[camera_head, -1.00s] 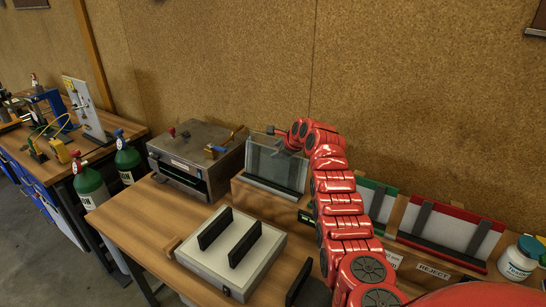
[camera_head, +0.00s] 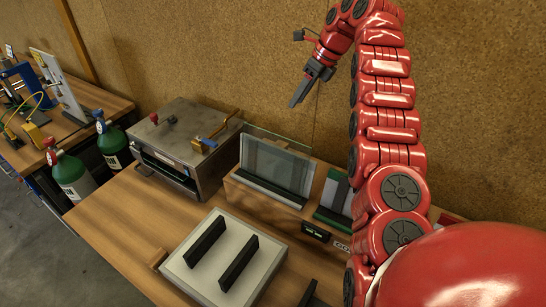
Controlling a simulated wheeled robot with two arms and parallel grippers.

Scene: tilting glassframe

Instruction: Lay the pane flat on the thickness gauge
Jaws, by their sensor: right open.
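A clear glass pane (camera_head: 277,165) stands tilted in a slotted wooden rack (camera_head: 252,194) at the back of the bench. A second glass edge shows behind it. The likely thickness gauge is a flat light-grey box (camera_head: 195,273) with two black bars (camera_head: 238,262) on top, in front of the rack; nothing lies on the bars. My right gripper (camera_head: 297,99) is open and empty, in the air above and slightly right of the pane, apart from it. My left gripper is not in view.
A metal box (camera_head: 190,146) with a brass-coloured handle stands left of the rack. A green-edged holder (camera_head: 335,196) is right of the rack, partly behind my right arm. A small display (camera_head: 315,231) sits before the rack. Bare bench (camera_head: 127,222) lies left of the grey box.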

